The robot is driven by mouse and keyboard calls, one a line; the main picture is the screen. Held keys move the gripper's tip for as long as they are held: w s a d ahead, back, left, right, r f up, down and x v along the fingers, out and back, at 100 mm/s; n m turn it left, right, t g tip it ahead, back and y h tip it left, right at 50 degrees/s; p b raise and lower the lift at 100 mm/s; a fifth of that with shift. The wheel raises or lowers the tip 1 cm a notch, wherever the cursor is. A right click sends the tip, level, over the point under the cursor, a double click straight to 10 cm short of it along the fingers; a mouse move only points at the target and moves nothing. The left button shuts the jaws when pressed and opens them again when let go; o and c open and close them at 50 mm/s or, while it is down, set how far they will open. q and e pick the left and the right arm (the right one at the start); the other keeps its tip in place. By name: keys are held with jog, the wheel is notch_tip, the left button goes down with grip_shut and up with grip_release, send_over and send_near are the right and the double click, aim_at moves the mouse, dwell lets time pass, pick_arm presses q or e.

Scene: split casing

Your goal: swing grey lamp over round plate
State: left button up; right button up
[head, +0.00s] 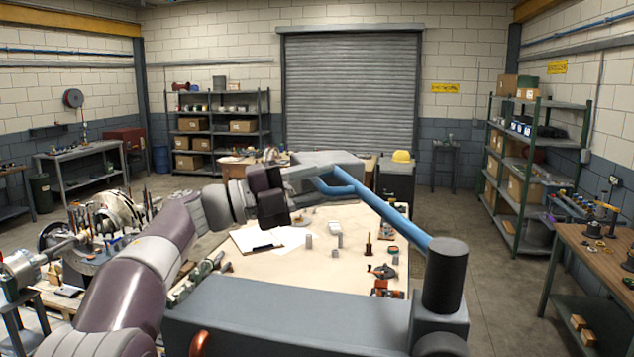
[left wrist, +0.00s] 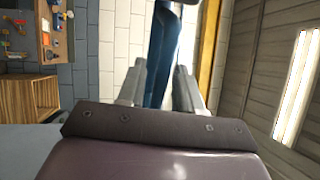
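A blue jointed arm (head: 385,217) runs from a dark upright post (head: 446,275) on a grey surface to the middle of the head view. A grey box-like head (head: 335,158) shows just behind its far end; I take it for the lamp, but cannot tell how it joins. My left gripper (head: 312,173) is at the blue arm's far end. In the left wrist view, the fingers (left wrist: 160,78) stand apart with the blue arm (left wrist: 163,45) between or just beyond them, and a gap shows at the right finger. I cannot make out the round plate. My right gripper is out of view.
A pale table (head: 340,222) holds a clipboard with paper (head: 258,241), small grey blocks and a black-and-red tool (head: 383,271). A cluttered bench with a metal casing (head: 115,212) stands left. Shelves (head: 535,150) and a wooden bench (head: 600,250) stand right; floor between is clear.

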pick_arm(q)
jog(key=b+v, duration=0.6)
jog(key=v, duration=0.6)
jog(key=shift+a, duration=0.35)
